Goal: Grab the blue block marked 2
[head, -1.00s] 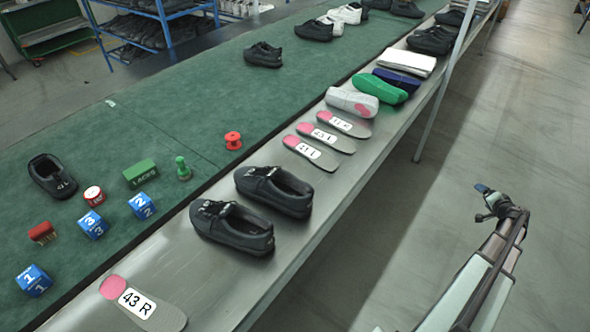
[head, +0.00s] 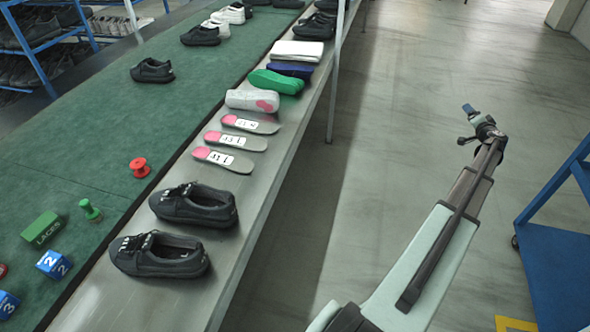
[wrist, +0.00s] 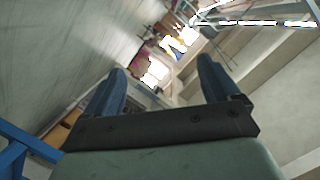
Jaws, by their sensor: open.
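My gripper (head: 470,122) is raised over the floor on the right side of the head view, far from the block and beyond the bench edge. In the wrist view my gripper (wrist: 160,88) shows two blue fingers spread apart with nothing between them. The block is not in the wrist view.
Black shoes (head: 160,254) stand on the grey bench strip. A blue cart (head: 562,240) stands at right.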

